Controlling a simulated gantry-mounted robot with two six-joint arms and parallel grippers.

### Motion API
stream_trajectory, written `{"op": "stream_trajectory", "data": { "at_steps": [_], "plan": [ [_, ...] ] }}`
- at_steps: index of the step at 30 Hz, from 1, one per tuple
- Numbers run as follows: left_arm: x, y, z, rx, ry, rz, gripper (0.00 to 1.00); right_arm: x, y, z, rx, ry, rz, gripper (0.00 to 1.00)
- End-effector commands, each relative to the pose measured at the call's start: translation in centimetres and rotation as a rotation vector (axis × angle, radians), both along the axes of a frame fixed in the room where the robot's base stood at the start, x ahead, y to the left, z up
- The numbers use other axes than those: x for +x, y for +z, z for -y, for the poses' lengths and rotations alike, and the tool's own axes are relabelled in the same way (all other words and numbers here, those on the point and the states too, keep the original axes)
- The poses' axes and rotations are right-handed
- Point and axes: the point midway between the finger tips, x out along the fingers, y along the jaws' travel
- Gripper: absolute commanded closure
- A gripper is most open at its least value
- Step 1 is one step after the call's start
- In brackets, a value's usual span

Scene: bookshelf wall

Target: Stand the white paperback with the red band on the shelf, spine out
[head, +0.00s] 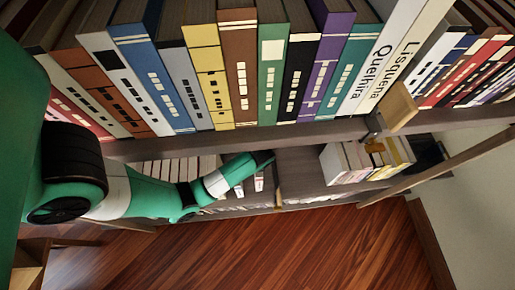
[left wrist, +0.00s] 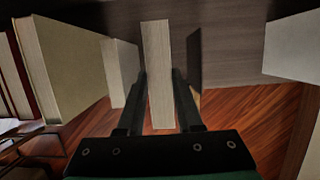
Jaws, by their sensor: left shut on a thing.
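My left gripper (left wrist: 160,76) is shut on a pale book (left wrist: 159,50) in the left wrist view. One finger is on each side of the book, and its pale, page-like edge faces the camera. Its spine is turned away, and no red band shows in that view, so I cannot confirm that it is the white paperback. In the head view my left arm reaches from the left to the lower shelf (head: 300,172). Its jaws are too small and dark to make out there. My right gripper is in neither view.
A row of large upright books fills the upper shelf, including a green book (head: 272,62). Several pale books (head: 362,160) stand at the lower shelf's right.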

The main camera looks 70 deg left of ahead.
Motion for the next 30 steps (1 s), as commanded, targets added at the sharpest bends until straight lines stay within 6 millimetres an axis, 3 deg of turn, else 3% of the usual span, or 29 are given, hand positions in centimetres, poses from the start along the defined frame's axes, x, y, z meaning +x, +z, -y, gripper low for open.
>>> {"op": "stream_trajectory", "data": {
  "at_steps": [1,16,30],
  "plan": [
    [0.0,-1.2,0.0,0.0,0.0,0.0,1.0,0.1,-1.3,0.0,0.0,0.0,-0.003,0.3],
    [0.0,-7.3,0.0,0.001,0.0,0.0,1.0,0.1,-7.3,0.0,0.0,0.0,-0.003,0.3],
    [0.0,-7.6,0.0,0.001,0.0,0.0,1.0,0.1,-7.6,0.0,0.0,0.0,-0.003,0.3]
  ]
}}
